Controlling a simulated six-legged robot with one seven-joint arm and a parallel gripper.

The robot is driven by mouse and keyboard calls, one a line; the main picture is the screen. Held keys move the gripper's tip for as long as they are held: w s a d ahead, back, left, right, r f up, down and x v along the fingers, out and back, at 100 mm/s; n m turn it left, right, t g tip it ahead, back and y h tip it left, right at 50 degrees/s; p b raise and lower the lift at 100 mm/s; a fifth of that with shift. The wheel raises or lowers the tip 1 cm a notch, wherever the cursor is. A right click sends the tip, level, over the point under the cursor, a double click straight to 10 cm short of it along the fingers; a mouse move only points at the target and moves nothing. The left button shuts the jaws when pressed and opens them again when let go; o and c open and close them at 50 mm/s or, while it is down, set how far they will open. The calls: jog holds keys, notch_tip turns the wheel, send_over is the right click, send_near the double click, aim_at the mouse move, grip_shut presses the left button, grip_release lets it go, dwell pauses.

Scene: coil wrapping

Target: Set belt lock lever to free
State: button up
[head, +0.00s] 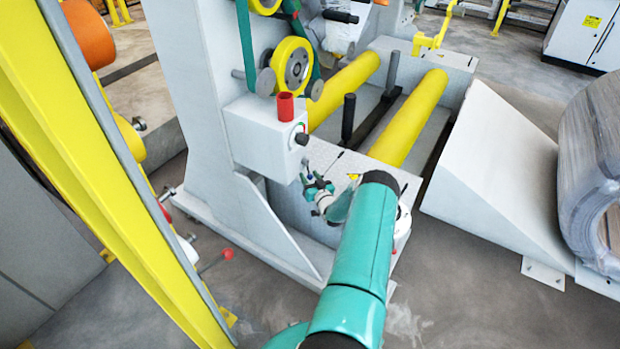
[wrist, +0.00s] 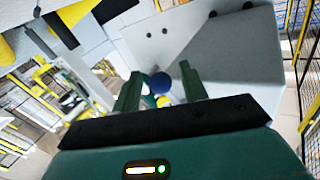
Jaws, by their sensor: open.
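A small lever with a dark blue ball knob (head: 308,177) shows at my gripper, below the grey control box; I take it for the belt lock lever, though no label is readable. In the wrist view its blue ball (wrist: 160,83) appears between the two green fingers. My gripper (head: 317,184) is open, with a finger on each side of the ball in the wrist view (wrist: 159,76). I cannot tell whether either finger touches it. The lever's shaft and setting are too small or hidden to make out.
The grey control box (head: 262,137) carries a red cup-shaped part (head: 285,106) and a black knob (head: 301,139). Yellow rollers (head: 412,118) lie behind my arm. A red-knobbed lever (head: 228,254) stands at lower left. A large coil (head: 590,165) is at right. Floor is open in front.

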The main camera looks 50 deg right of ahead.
jog(key=shift+w, duration=0.1)
grip_shut()
jog(key=shift+a+r+m+g+y, duration=0.2)
jog(key=shift+a+m+g+y, duration=0.45)
jog(key=shift+a+m, duration=0.4)
jog(key=shift+d, duration=0.15)
grip_release()
jog(key=v, duration=1.4)
